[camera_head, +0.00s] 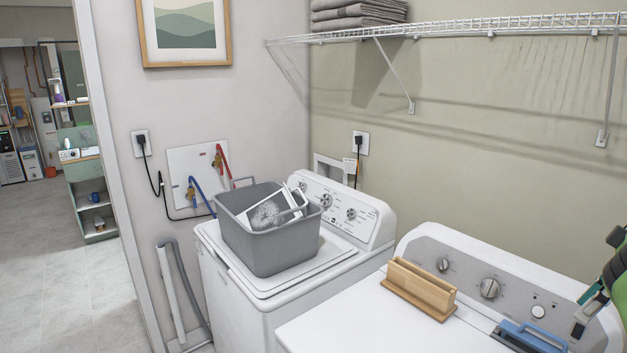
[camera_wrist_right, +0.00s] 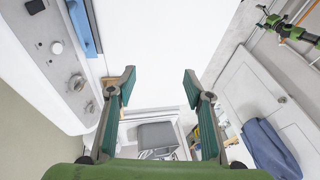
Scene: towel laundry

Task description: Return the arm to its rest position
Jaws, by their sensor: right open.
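My right gripper (camera_head: 582,312) shows at the right edge in the head view, by the control panel of the right white machine (camera_head: 352,318). In the right wrist view, my gripper (camera_wrist_right: 158,82) has its two green-padded fingers spread wide. Nothing is between them. A smooth white surface lies beyond the fingertips.
A blue-handled object (camera_head: 530,337) and a wooden holder (camera_head: 420,287) lie on the right machine. A grey basket (camera_head: 270,245) with a framed item inside stands on the left washer (camera_head: 238,298). A wire shelf (camera_head: 470,28) runs above. Blue cloth (camera_wrist_right: 272,150) shows at right in the wrist view.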

